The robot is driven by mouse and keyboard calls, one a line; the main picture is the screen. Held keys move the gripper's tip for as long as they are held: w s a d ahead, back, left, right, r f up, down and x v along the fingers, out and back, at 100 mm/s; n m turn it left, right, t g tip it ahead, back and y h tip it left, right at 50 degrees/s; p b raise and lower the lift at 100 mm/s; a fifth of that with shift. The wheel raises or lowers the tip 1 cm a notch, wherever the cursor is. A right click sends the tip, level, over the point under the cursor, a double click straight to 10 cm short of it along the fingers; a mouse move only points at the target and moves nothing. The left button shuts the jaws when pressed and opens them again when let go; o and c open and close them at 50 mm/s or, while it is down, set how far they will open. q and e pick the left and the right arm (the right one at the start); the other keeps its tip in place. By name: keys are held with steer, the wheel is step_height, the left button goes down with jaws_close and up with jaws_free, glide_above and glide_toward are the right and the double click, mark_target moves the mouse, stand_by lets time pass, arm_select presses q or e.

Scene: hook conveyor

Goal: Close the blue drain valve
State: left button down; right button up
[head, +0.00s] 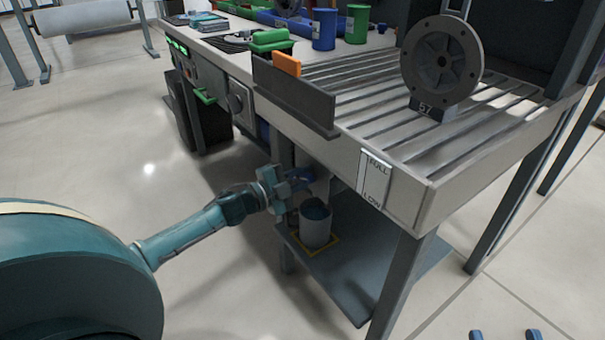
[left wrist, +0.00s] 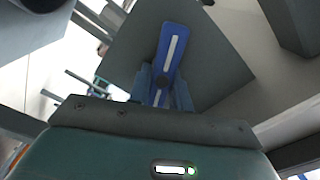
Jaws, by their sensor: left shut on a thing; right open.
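The blue drain valve handle (left wrist: 173,48), a flat lever with a white stripe, shows in the left wrist view. It also shows small and partly hidden in the head view (head: 304,174), under the bench edge. My left gripper (head: 288,184) reaches under the bench. In the left wrist view its fingers (left wrist: 161,92) are shut on the near part of the handle, one on each side. A grey cup (head: 316,232) with blue inside stands below on the shelf. My right gripper (head: 505,335) is open and empty at the bottom edge, only its fingertips showing.
The bench edge (head: 300,128) overhangs the valve, with a FULL/LOW gauge (head: 375,180) on its front. A bench leg (head: 398,285) and the lower shelf (head: 375,262) bound the space. A dark wheel (head: 441,62) stands on the slatted top. The floor at left is clear.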

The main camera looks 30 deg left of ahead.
arm_select(q)
steer(key=m, duration=0.4)
steer(key=shift+f, duration=0.2)
steer(key=shift+m, duration=0.8)
steer(key=c, duration=1.3)
jaws_free()
